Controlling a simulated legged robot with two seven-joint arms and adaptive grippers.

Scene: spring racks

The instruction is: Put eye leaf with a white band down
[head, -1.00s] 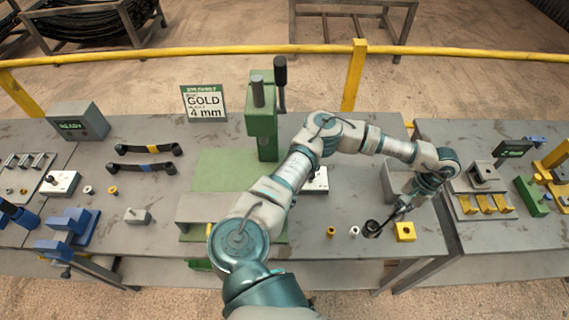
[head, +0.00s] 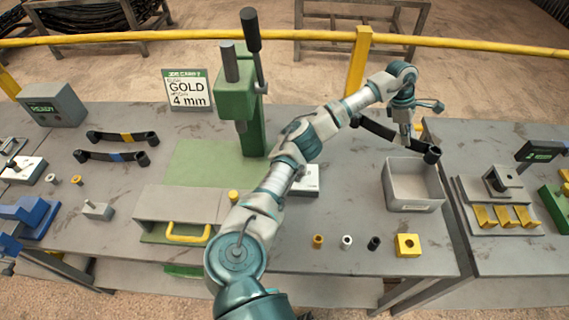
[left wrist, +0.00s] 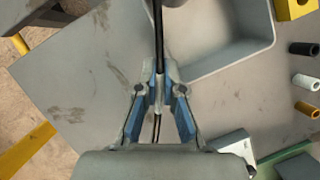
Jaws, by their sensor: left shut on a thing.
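My left gripper (head: 405,136) is shut on a black leaf (head: 376,129) with a rolled eye at its end, near the back right of the table. The leaf slants from upper left to lower right, and its right eye shows beside the back of the grey bin. No white band can be made out on it; the fingers cover its middle. In the left wrist view the leaf (left wrist: 158,30) is a thin dark strip, edge-on between the fingers (left wrist: 159,95). I cannot tell if it touches the table. My right gripper is not in view.
The open grey bin (head: 413,206) looks empty. Several bushings and a yellow block (head: 408,245) lie in front of it. Two leaves, with yellow (head: 127,138) and blue (head: 115,156) bands, lie at left. A green press (head: 240,100) stands mid-table near the sign (head: 188,90).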

